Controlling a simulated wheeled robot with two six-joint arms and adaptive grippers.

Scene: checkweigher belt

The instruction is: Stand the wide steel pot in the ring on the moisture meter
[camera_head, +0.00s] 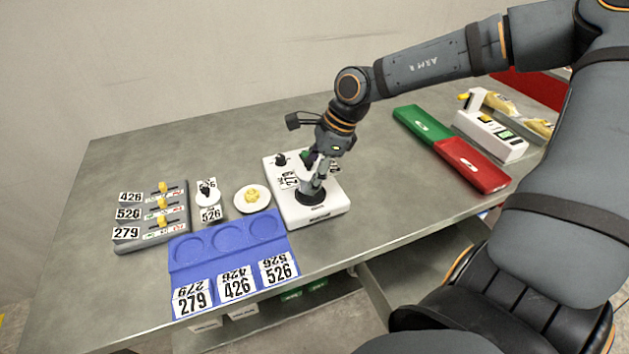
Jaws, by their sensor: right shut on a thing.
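The moisture meter (331,210) is a white box near the middle of the table, with a dark round ring (311,198) on its front half and a black knob (281,160) at its back left. My right gripper (314,184) points down over the ring, shut on the wide steel pot. The pot is small here and mostly hidden by the fingers, low at the ring. I cannot tell whether it rests inside the ring or is just above it. A "279" label shows beside the fingers. My left gripper is not in view.
Left of the meter are a white dish (241,202) with yellow pieces, a small white black-topped item (206,196), a grey three-slider rack (129,246) and a blue three-recess tray (178,256). Green (421,124) and red (473,166) trays and a white device (489,137) stand right.

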